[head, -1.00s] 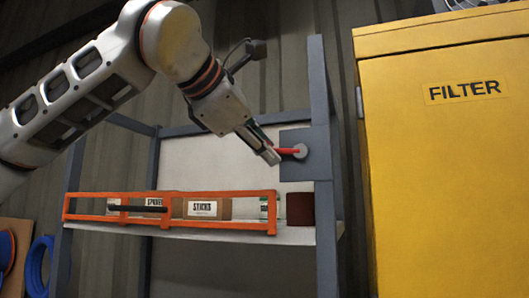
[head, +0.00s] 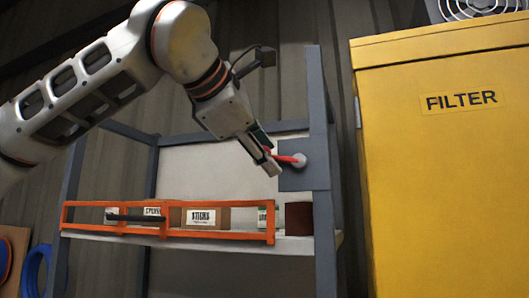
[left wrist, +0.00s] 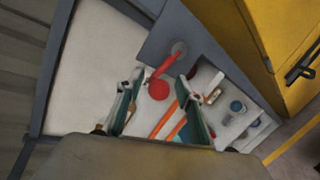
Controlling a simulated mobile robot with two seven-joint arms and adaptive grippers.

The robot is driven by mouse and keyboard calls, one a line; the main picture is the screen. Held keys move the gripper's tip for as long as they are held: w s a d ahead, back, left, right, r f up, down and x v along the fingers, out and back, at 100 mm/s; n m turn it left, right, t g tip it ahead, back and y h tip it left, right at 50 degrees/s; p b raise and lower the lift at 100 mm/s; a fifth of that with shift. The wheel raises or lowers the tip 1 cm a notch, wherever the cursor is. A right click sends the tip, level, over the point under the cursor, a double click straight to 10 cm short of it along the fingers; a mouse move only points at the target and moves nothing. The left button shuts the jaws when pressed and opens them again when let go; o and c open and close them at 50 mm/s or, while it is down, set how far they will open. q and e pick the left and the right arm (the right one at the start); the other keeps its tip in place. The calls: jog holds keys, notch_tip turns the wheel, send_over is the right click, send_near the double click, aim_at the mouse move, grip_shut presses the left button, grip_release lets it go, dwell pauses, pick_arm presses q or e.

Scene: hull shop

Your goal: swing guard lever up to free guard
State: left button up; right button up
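The red guard lever (head: 288,158) runs left from a round grey pivot on a grey plate at the shelf's right post, about level. In the left wrist view the lever (left wrist: 167,67) ends in a round red knob. My left gripper (head: 270,163) is at the lever's free end. In the left wrist view its two fingers (left wrist: 160,84) stand apart on either side of the knob, with gaps showing. The orange guard (head: 165,233) lies across the shelf front, low. My right gripper is in neither view.
Boxes, one labelled STICKS (head: 201,217), and a dark red block (head: 298,219) sit on the shelf (head: 200,240). A yellow FILTER cabinet (head: 440,180) stands close on the right. Blue rings (head: 35,270) are at the lower left.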

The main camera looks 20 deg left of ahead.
pick_arm(q)
jog(key=shift+a, duration=0.1)
jog(key=shift+s+r, duration=0.15)
jog(key=shift+s, duration=0.1)
jog(key=v, duration=1.1)
jog(key=shift+s, duration=0.2)
